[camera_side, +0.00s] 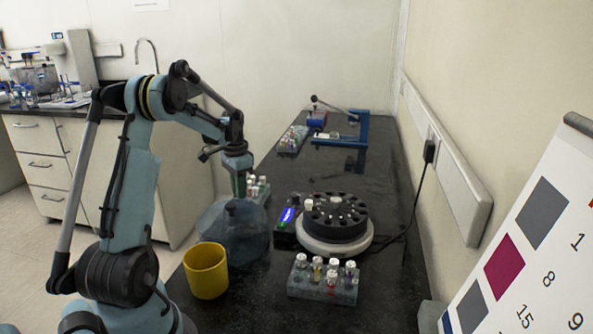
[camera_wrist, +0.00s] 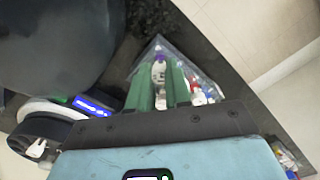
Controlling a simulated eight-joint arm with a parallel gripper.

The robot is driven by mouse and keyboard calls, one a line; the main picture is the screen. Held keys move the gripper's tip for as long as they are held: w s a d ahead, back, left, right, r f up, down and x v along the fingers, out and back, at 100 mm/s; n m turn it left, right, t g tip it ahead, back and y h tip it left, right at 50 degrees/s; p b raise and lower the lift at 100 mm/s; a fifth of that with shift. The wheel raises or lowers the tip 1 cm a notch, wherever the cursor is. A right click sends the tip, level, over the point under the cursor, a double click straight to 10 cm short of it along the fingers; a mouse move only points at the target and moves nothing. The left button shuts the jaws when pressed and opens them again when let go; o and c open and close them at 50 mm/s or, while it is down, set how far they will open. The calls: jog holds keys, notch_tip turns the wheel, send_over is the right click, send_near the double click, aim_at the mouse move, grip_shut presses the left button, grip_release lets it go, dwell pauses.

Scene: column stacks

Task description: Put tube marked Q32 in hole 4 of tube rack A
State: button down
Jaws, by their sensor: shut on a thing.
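In the wrist view, my gripper (camera_wrist: 159,92) has its green fingers closed around a tube (camera_wrist: 158,72) with a pale body and a purple part at its far end. Its marking is too small to read. In the side view, my gripper (camera_side: 240,184) points down at the back tube rack (camera_side: 262,199), which is partly hidden behind it and the blue jug. This grey rack (camera_wrist: 143,62) also shows around the fingers in the wrist view, with several tubes to their right. Another grey rack (camera_side: 322,292) holds several white-capped tubes at the front. I cannot tell which rack is A.
A large blue jug (camera_side: 232,233) stands close below my gripper. A yellow cup (camera_side: 205,271) is in front of it. A round black centrifuge (camera_side: 335,218) with a lit display stands to the right. A farther rack (camera_side: 292,141) and a blue-framed device (camera_side: 352,128) are at the back.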

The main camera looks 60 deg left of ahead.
jog(key=c, duration=0.7)
grip_release()
jog(key=shift+o, duration=0.2)
jog(key=shift+r, duration=0.1)
jog(key=shift+r, duration=2.95)
